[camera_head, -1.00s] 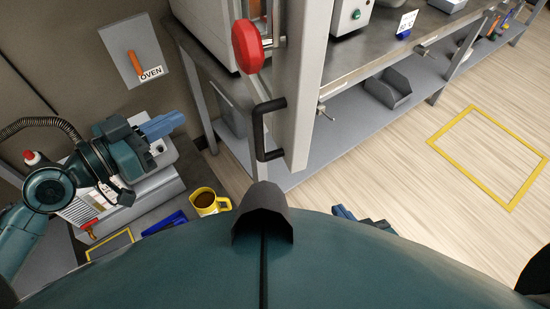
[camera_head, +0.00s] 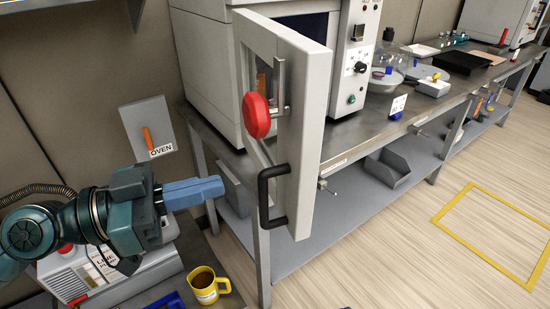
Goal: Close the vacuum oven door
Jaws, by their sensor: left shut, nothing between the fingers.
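The vacuum oven (camera_head: 206,62) stands on the metal bench at the upper middle. Its thick pale door (camera_head: 312,125) is swung open toward me and juts out past the bench's front edge. The door carries a red round knob (camera_head: 256,116) and a black bar handle (camera_head: 264,200). My left gripper (camera_head: 218,188) is at the left of the door, its blue fingers shut and empty, pointing right toward the handle. A gap separates the fingertips from the handle. My right gripper is not in view.
A yellow mug (camera_head: 208,284) and a pale machine (camera_head: 88,272) sit on a surface below my left arm. An OVEN switch panel (camera_head: 147,130) is on the wall. Glassware (camera_head: 386,72) and a grey bin (camera_head: 388,168) are at the right bench. The floor at right is open.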

